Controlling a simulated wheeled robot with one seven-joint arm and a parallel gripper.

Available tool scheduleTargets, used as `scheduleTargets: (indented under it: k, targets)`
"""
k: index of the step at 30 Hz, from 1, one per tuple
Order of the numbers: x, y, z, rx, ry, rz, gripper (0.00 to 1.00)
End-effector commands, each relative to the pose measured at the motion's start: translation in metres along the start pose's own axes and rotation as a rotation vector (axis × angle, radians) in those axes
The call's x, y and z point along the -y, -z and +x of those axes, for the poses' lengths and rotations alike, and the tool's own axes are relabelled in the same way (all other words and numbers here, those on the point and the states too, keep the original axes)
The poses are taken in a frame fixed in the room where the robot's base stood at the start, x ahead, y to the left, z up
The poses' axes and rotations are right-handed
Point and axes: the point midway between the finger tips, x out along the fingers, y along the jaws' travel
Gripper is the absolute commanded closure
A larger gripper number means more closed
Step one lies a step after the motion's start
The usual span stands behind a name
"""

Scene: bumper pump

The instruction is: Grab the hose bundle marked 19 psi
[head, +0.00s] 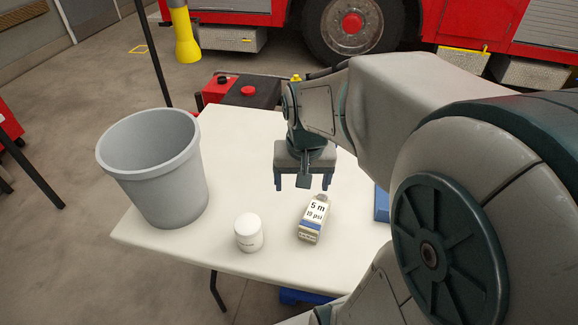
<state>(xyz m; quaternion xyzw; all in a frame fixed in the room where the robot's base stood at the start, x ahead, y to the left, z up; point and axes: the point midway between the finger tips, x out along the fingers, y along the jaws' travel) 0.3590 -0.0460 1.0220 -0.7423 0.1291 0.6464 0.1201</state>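A small box-like bundle (312,220) lies on the white table (240,140), right of centre near the front edge. Its white label reads "5 m" above a smaller psi line; the number looks like 10 or 19, too small to be sure. It has a blue band near its front end. My gripper (303,185) points down over the table, just behind and above the bundle in the picture. Its two dark blue fingers are apart, with nothing seen between them. It does not appear to touch the bundle.
A white lidded jar (249,233) stands left of the bundle. A grey bin (165,175) stands at the table's left. A blue object (382,205) at the right is partly hidden by my arm. A red and black case (240,90) is behind the table.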

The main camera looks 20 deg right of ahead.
Motion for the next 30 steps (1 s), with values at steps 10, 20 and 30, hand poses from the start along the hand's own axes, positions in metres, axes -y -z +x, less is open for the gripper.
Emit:
scheduleTargets:
  k: [10,20,30]
  targets:
    - [-0.039,0.056,0.073,0.103,-0.033,0.305,0.22]
    - [-0.054,0.071,0.103,0.135,-0.04,0.404,0.22]
    - [-0.055,0.061,0.165,0.137,-0.04,0.403,0.22]
